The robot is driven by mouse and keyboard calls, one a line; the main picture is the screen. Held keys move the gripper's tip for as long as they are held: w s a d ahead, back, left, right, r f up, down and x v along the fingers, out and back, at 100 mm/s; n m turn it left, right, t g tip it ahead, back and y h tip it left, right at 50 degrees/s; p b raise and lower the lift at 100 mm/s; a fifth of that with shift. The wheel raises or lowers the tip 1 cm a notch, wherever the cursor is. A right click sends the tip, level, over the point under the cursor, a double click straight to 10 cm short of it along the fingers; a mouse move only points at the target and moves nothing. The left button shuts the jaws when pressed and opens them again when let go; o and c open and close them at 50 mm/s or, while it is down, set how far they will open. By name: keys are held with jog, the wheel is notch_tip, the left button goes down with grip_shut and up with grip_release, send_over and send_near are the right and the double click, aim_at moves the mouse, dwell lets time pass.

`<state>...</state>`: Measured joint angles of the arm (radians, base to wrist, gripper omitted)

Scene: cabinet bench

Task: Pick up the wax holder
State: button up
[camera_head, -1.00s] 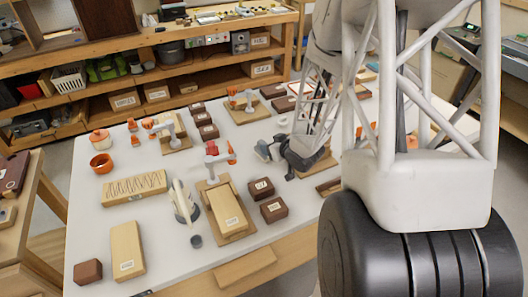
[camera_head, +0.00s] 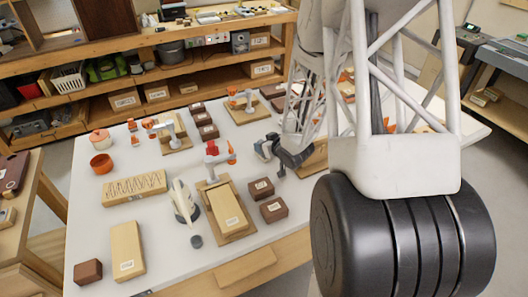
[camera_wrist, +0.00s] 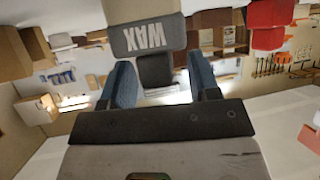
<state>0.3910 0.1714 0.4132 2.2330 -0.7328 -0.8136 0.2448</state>
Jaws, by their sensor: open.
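The wax holder (camera_wrist: 148,36) is a dark grey block with pale letters "WAX", upside down at the top of the wrist view. A smaller dark block (camera_wrist: 155,71) shows just below it, between my fingers; I cannot tell if it is part of the holder. My gripper (camera_wrist: 160,82) has its two blue-grey fingers spread apart, with no clear contact. In the head view my gripper (camera_head: 265,148) is over the white table, right of the red-topped tool. I cannot make out the wax holder there.
The white table (camera_head: 150,225) holds several dark brown boxes (camera_head: 273,209), a wooden block on a board (camera_head: 228,208), a white upright tool (camera_head: 183,203) and an orange cup (camera_head: 102,164). Wooden shelves (camera_head: 190,100) stand behind.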

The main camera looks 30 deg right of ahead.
grip_shut()
dwell(0.4)
jog(key=shift+r, duration=0.1)
notch_tip(320, 180, up, 10)
dwell(0.8)
dwell(1.2)
